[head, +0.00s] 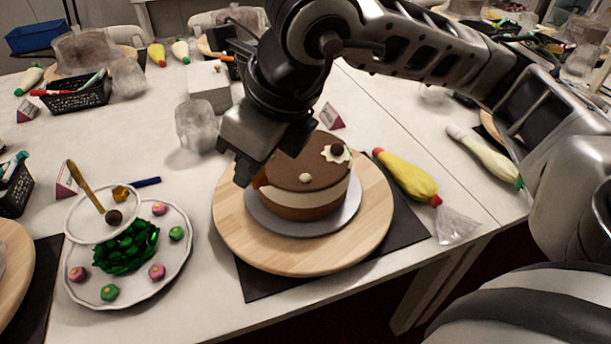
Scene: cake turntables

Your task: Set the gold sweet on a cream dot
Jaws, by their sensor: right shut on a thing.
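The cake (311,197), with a brown top and a cream side band, stands on a silver board (347,215) on a round wooden turntable (230,232). One cream dot (305,178) on its top is bare. A dark ball (337,149) sits on a cream patch (329,156) at the back right. My right gripper (253,178) is at the cake's left edge, shut on the gold sweet (260,177), which is mostly hidden by the fingers. I cannot tell whether the sweet touches the cake. Any other dots behind the gripper are hidden. My left gripper is not in view.
A white plate (175,253) with pink and green sweets stands left. A yellow piping bag (407,176) lies right of the cake. A clear cup (196,125) stands behind.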

